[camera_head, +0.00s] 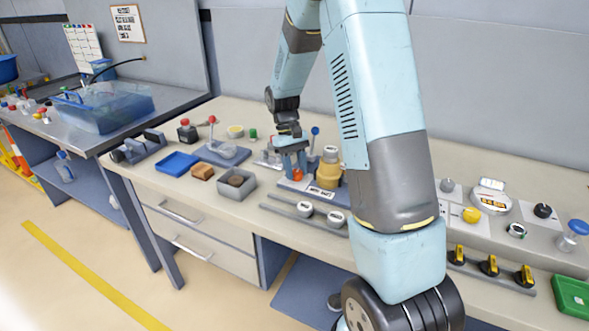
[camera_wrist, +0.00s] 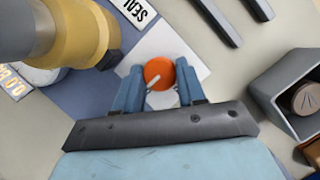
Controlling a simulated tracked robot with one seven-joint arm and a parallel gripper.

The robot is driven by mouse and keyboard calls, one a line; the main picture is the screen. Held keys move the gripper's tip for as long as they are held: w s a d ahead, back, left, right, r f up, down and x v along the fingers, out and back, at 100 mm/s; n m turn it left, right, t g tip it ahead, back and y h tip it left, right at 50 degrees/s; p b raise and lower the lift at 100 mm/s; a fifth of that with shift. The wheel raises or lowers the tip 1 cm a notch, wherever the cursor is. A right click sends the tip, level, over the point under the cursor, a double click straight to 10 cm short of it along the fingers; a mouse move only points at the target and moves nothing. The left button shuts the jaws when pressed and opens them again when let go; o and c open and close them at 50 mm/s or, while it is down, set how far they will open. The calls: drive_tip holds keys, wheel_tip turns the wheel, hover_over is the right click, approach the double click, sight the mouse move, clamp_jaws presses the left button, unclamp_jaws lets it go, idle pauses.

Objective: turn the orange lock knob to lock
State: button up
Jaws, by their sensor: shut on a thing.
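The orange lock knob (camera_wrist: 159,73) is round, with a pale pointer line that runs toward the lower left in the wrist view. It sits on a white plate (camera_wrist: 190,50) on a blue-grey base. My gripper (camera_wrist: 160,88) has its blue fingers on either side of the knob and is shut on it. In the head view the knob (camera_head: 297,175) shows as a small orange spot below my gripper (camera_head: 295,162). A yellow cylinder fixture (camera_head: 328,175) stands right beside the knob on the same base, and it also shows in the wrist view (camera_wrist: 85,40).
A grey box (camera_head: 237,184) and a blue tray (camera_head: 177,163) stand to the left on the bench. Black and yellow switches (camera_head: 489,265) are at the right. A clear blue tank (camera_head: 105,107) stands at the far left.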

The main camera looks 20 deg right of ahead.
drive_tip(key=o, duration=1.1)
drive_tip(key=shift+c, duration=0.2)
drive_tip(key=v, duration=1.3)
drive_tip(key=shift+r, duration=0.35)
drive_tip(key=shift+w, duration=0.1)
